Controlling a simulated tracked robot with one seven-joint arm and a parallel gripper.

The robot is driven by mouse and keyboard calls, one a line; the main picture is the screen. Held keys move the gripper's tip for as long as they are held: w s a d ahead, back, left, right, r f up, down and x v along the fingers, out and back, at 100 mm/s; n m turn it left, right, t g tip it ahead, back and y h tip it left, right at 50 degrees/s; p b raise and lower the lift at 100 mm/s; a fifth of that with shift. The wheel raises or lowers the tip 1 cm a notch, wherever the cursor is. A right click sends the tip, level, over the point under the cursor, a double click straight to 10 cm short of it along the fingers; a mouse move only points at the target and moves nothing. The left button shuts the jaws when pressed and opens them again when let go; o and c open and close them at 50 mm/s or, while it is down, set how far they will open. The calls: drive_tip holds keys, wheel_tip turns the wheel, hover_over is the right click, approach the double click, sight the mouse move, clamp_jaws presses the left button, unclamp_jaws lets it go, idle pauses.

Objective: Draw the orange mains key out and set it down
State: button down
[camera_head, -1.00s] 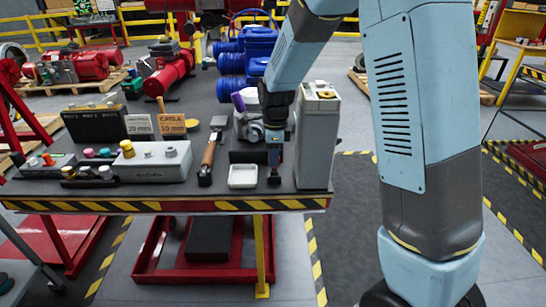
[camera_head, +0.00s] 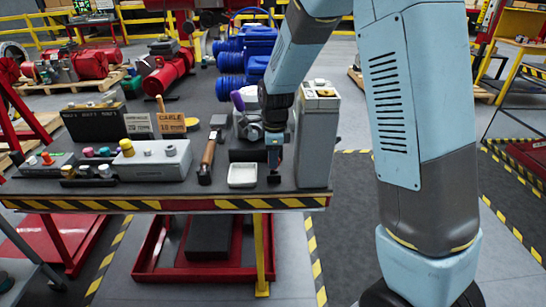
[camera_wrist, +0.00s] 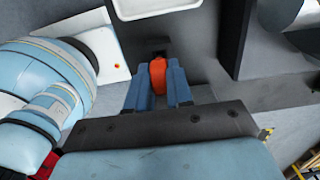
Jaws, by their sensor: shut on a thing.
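My gripper (camera_wrist: 158,85) is shut on the orange mains key (camera_wrist: 158,72), which shows between the two blue fingers in the wrist view. A small dark part (camera_wrist: 159,52) shows just beyond the key's far end; I cannot tell whether the key is still seated in anything. In the head view my gripper (camera_head: 274,155) points down over the right part of the bench, just left of the tall grey cabinet (camera_head: 316,145). The key cannot be made out there.
A white tray (camera_head: 243,175) sits on the bench left of my gripper; its edge shows in the wrist view (camera_wrist: 140,12). A wooden-handled tool (camera_head: 209,155) and a grey button box (camera_head: 152,163) lie further left. The striped bench edge (camera_head: 150,205) is in front.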

drive_tip(key=shift+f, duration=1.05)
drive_tip(key=c, duration=0.9)
unclamp_jaws()
drive_tip(key=shift+c, duration=0.2)
wheel_tip(320, 180, up, 14)
drive_tip(key=shift+d+f, duration=0.15)
drive_tip(key=shift+d, duration=0.1)
